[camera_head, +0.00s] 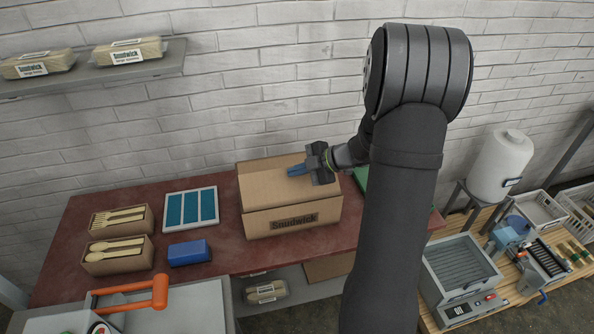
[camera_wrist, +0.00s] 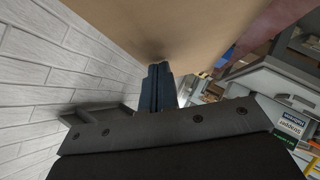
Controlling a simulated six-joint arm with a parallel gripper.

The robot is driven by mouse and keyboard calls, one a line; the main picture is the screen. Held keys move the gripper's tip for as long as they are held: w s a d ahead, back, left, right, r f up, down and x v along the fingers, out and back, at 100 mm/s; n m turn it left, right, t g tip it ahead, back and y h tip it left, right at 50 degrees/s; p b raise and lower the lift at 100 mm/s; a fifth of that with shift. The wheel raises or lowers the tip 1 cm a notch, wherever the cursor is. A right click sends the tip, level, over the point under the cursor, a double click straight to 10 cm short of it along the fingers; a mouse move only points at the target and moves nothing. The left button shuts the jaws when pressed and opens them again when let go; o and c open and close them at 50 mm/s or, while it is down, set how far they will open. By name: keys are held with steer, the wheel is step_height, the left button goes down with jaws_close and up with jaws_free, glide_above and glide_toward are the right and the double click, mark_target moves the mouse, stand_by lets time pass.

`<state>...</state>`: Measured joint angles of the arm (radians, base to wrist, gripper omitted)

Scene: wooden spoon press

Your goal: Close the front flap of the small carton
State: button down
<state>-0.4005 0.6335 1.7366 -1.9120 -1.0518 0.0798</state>
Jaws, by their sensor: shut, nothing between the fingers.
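The small carton (camera_head: 292,222) is brown cardboard with a "Snudwick" label on its front, and it stands on the red-brown table. A broad cardboard panel (camera_head: 262,190) spans its top. I cannot tell surely whether this panel is the front flap or how fully it lies down. My gripper (camera_head: 290,171) is shut and empty, with its blue fingers over the back right part of the panel. In the wrist view, the shut fingers (camera_wrist: 158,68) point at plain cardboard (camera_wrist: 190,25), at or very near its surface. The carton's inside is hidden.
A blue block (camera_head: 189,253), a tray with blue strips (camera_head: 190,208) and two boxes of wooden cutlery (camera_head: 121,218) (camera_head: 118,255) lie left of the carton. A brick wall (camera_head: 240,80) rises behind. A green item (camera_head: 361,178) is partly hidden behind my arm.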

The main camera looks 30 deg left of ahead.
steer(key=shift+w+a+f+m+g+h, duration=0.5)
steer(key=shift+w+a+f+g+h, duration=0.2)
steer(key=shift+h, duration=0.2)
steer(key=shift+w+a+f, duration=0.15)
steer(key=shift+a+f, duration=0.05)
steer(key=shift+f, duration=0.2)
steer(key=shift+w+a+f, duration=0.15)
steer(key=shift+f, duration=0.2)
steer(key=shift+w+a+f, duration=0.15)
steer(key=shift+f, duration=0.35)
steer(key=shift+w+a+f, duration=0.15)
steer(key=shift+f, duration=0.4)
steer(key=w+d+r, duration=0.2)
steer(key=r, duration=0.4)
steer(key=w+d+r, duration=0.3)
steer(key=r, duration=0.3)
steer(key=shift+r, duration=0.35)
